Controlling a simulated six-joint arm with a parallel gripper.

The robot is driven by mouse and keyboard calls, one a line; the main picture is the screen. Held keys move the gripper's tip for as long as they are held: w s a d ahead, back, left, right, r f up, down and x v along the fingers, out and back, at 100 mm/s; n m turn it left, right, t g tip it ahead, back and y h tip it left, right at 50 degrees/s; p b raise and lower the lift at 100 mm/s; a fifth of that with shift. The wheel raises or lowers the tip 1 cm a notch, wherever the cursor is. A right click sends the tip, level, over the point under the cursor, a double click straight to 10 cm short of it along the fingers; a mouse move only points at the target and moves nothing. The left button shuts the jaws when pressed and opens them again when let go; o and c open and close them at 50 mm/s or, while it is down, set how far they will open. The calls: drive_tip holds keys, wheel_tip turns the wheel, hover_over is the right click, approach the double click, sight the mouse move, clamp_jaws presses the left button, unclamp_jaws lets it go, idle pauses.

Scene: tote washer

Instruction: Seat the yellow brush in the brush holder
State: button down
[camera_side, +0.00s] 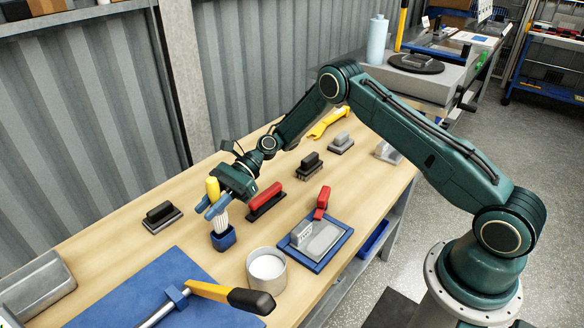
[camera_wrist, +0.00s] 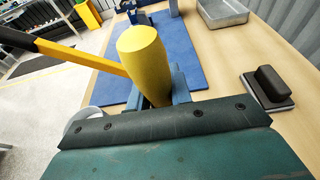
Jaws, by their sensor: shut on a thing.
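The yellow brush (camera_side: 212,188) stands near upright in my gripper (camera_side: 217,208), with its yellow handle above the blue fingers and white bristles below. The fingers are shut on it. The blue brush holder (camera_side: 223,239) is on the bench directly under the bristles. The bristle tips are at the holder's mouth; I cannot tell how deep they reach. In the wrist view the yellow brush (camera_wrist: 143,60) rises large in front of my gripper, and hides the holder.
A white-filled cup (camera_side: 267,270) and a blue tray (camera_side: 318,244) are right of the holder. A red brush (camera_side: 265,201) is behind right, a dark brush (camera_side: 162,216) left. A blue mat (camera_side: 125,300) with a yellow-black-handled tool (camera_side: 229,295) lies in front.

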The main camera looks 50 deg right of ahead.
sight(214, 223)
drive_tip(key=shift+f, duration=0.1)
idle(0.3)
drive_tip(key=shift+f, duration=1.2)
drive_tip(key=shift+f, duration=0.6)
drive_tip(key=shift+f, duration=0.55)
drive_tip(key=shift+f, duration=0.15)
idle(0.4)
drive_tip(key=c, duration=1.2)
unclamp_jaws()
drive_tip(key=shift+o, duration=0.5)
